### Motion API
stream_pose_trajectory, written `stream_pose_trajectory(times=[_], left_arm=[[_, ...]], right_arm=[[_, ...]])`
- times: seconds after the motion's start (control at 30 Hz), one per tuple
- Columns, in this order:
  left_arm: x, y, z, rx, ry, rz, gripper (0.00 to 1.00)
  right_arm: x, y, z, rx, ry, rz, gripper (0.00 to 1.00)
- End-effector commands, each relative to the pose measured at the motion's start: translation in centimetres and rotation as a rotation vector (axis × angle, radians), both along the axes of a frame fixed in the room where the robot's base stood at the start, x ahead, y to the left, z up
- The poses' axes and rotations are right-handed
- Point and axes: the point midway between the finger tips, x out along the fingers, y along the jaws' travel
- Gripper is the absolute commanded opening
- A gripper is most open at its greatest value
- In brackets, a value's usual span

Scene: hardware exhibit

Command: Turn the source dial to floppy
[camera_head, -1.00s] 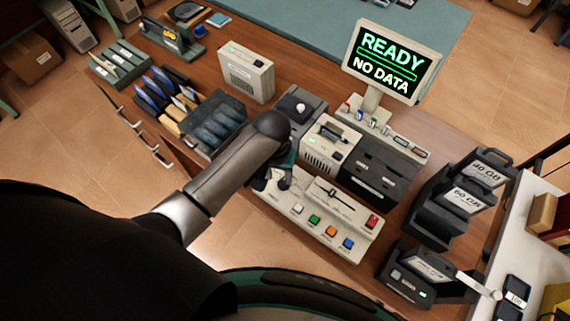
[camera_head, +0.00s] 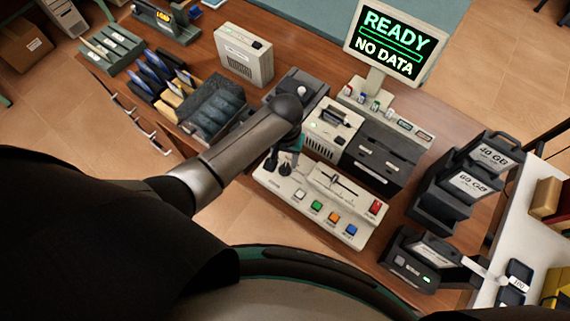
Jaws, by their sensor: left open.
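The pale control panel (camera_head: 318,205) lies on the wooden bench. It has a row of white, green, orange and blue buttons, a red button and a slider (camera_head: 338,183). My left gripper (camera_head: 279,163) is over the panel's left end, pointing down, with its jaws open. Dark knob-like shapes show at and just below the fingers; the source dial there is mostly hidden by the gripper and forearm. I cannot tell whether the fingers touch it, nor read its setting. The monitor (camera_head: 392,42) reads "READY" and "NO DATA". My right gripper is not in view.
Behind the panel stand a beige drive unit (camera_head: 331,132) and a dark drive box (camera_head: 384,157). Racks with cartridges (camera_head: 464,187) stand on the right, and holders with disks (camera_head: 160,85) on the left. A dark reader (camera_head: 420,262) sits at the front right.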

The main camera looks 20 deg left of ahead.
Motion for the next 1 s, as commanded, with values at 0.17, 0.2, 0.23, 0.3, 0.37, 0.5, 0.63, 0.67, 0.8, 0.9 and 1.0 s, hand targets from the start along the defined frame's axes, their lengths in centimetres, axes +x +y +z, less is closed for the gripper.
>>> stream_pose_trajectory(times=[0.17, 0.2, 0.23, 0.3, 0.37, 0.5, 0.63, 0.67, 0.8, 0.9, 1.0], left_arm=[[0.1, 0.0, -2.7, 0.001, 0.0, 0.0, 0.49], [0.1, 0.0, -3.1, 0.0, -0.001, 0.0, 0.49], [0.1, 0.0, -3.3, 0.0, -0.001, 0.001, 0.49], [0.1, 0.0, -3.8, 0.0, -0.001, 0.0, 0.49], [0.1, 0.0, -4.0, 0.0, -0.002, 0.0, 0.49], [0.0, 0.0, -4.2, 0.0, -0.001, 0.0, 0.49], [0.1, 0.0, -4.2, 0.0, -0.001, 0.0, 0.49], [0.1, 0.0, -4.2, 0.0, -0.001, 0.0, 0.49], [0.1, 0.0, -4.2, 0.0, -0.002, 0.0, 0.38], [0.1, 0.0, -4.2, 0.0, -0.002, 0.0, 0.26], [0.1, 0.0, -4.2, 0.0, -0.002, 0.0, 0.15]], right_arm=[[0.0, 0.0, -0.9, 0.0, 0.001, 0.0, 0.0], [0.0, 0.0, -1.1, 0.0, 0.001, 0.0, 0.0], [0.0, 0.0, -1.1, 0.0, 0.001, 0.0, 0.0], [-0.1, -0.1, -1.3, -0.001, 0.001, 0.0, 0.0], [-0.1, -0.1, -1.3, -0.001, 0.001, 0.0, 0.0], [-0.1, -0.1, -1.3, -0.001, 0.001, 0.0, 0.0], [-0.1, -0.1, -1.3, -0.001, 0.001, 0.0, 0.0], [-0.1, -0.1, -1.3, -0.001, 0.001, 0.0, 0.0], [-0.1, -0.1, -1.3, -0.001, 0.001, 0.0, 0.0], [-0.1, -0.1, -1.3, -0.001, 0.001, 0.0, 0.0], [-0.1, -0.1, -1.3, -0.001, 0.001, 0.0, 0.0]])
